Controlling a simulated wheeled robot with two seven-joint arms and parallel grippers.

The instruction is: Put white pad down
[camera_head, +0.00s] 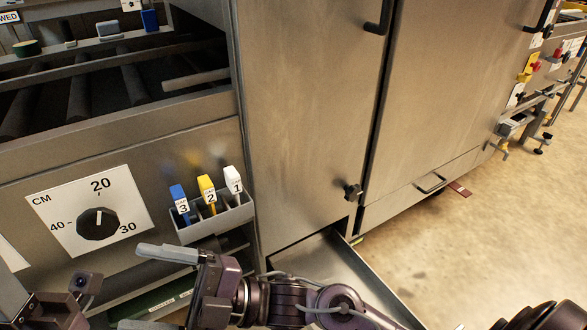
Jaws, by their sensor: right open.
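A white-topped tool marked 1 (233,180) stands in a small grey holder (217,228) on the machine's front. A pale pad-like block (108,30) lies on the ledge at the upper left. I cannot tell which of these is the white pad. My right gripper (160,288) is open and empty, below and left of the holder, with its two grey fingers spread apart. It touches neither white thing. Part of my left arm's end (52,310) shows at the lower left corner; its fingertips cannot be made out.
Yellow (207,187) and blue (179,198) tools share the holder. A dial (97,223) is left of it. An open metal drawer (335,262) sticks out below the cabinet doors (310,110). Rollers (78,98) fill the opening above. Floor at right is mostly clear.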

